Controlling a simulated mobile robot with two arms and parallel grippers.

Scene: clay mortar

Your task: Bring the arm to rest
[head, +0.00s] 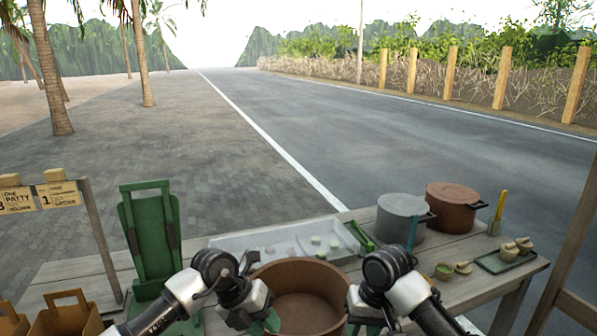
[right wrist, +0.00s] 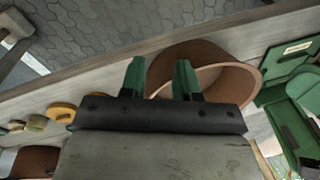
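The brown clay mortar (head: 303,276) stands at the table's front, between my two arms, its wide mouth facing up. I see no contents in its visible part. My left gripper (head: 262,321) is low at the mortar's left side; its green fingers are partly cut off, so its opening is unclear. My right arm ends at the mortar's right side, its fingers mostly out of the head view. The mortar (right wrist: 192,51) appears behind and right of the fingers there.
A pale tray (head: 232,242) with small green and pinkish pieces lies behind the mortar. A grey pot (head: 400,218) and a brown pot (head: 452,207) stand back right. A small tray (head: 507,261) holds cups. A green press-like stand (head: 150,230) and paper bags (head: 68,318) are left.

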